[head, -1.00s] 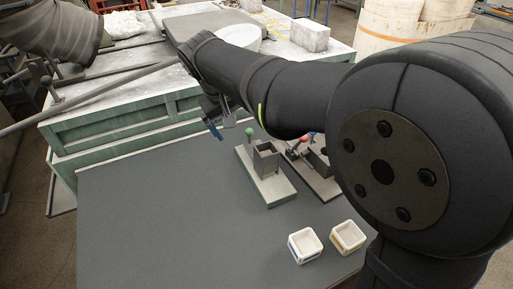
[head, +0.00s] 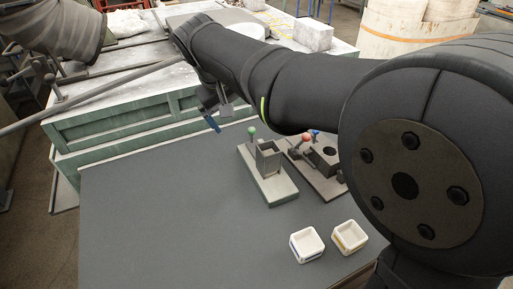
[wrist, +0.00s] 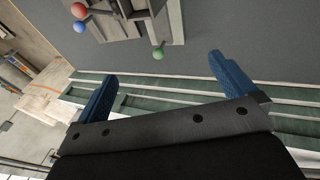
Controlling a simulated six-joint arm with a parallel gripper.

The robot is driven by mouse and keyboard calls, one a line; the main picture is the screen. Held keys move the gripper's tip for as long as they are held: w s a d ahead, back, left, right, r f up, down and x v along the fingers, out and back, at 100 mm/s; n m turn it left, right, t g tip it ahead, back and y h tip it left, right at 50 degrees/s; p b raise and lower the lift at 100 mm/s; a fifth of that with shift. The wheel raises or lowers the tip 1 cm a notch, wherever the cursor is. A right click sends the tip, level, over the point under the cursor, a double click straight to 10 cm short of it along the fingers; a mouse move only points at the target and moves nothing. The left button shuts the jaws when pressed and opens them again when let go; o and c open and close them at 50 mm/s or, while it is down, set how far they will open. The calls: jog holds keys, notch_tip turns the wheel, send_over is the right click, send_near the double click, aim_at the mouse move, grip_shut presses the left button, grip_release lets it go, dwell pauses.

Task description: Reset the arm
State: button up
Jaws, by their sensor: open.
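My gripper (head: 218,117) is above the far part of the grey table (head: 150,215), left of the stands, and holds nothing. In the wrist view its two blue fingers (wrist: 165,85) are wide apart with nothing between them. A green-ball ladle (head: 252,132) stands at the near stand (head: 270,182), which has a square holder. My arm partly hides this second stand. The wrist view also shows the green ball (wrist: 158,53), red ball (wrist: 78,10) and blue ball (wrist: 79,27).
Two small white square bowls, one with a blue band (head: 306,245) and one with a yellow band (head: 348,237), sit near the table's front right. The left and middle of the table are clear. A green-sided workbench (head: 120,135) borders the far edge.

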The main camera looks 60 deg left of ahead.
jog(key=v, duration=0.7)
